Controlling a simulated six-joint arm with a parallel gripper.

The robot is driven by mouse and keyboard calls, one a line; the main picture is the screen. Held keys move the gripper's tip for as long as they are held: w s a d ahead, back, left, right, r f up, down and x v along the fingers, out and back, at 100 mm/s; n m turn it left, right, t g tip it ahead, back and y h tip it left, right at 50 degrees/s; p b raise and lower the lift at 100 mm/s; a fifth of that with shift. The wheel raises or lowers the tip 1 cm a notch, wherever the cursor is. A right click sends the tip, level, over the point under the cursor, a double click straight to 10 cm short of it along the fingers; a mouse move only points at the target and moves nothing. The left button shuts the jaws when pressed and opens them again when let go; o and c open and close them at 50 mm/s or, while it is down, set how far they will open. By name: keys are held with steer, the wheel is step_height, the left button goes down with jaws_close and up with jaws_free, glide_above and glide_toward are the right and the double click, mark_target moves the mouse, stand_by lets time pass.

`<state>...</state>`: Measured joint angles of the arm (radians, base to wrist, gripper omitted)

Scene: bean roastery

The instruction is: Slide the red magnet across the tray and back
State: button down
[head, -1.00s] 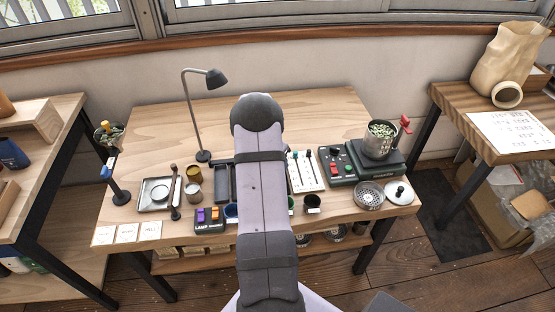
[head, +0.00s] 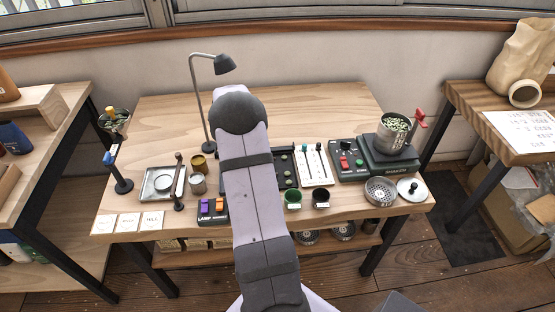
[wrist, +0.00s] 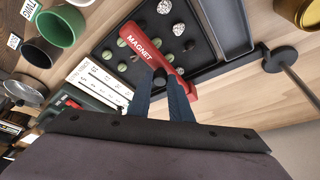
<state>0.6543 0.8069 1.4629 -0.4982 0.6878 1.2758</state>
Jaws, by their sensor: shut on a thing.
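The red magnet (wrist: 150,51), a bar lettered MAGNET, shows in the wrist view at my fingertips. My gripper (wrist: 161,80) is shut on it, with a dark knob between the two blue fingers. The magnet is over the black tray (wrist: 206,42); whether it touches the tray is not clear. Green and speckled white pieces lie in the tray around the magnet. An empty narrow compartment is beside them. In the head view my arm hides the magnet, my gripper and much of the tray, whose right part (head: 284,166) shows.
Green (head: 293,199) and black cups stand in front of the tray. A white panel with sliders (head: 314,166) is right of it. The lamp (head: 206,100) stands behind left, its base near the tray in the wrist view (wrist: 281,59). The back of the table is clear.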

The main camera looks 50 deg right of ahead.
steer(key=w+a+b, duration=0.2)
steer(key=w+a, duration=0.7)
steer(key=shift+b, duration=0.4)
steer(key=c, duration=1.6)
jaws_free()
steer(key=shift+a, duration=0.1)
steer(key=shift+r, duration=0.1)
steer(key=b+v, duration=0.1)
steer(key=v, duration=0.6)
steer(key=shift+r, duration=0.1)
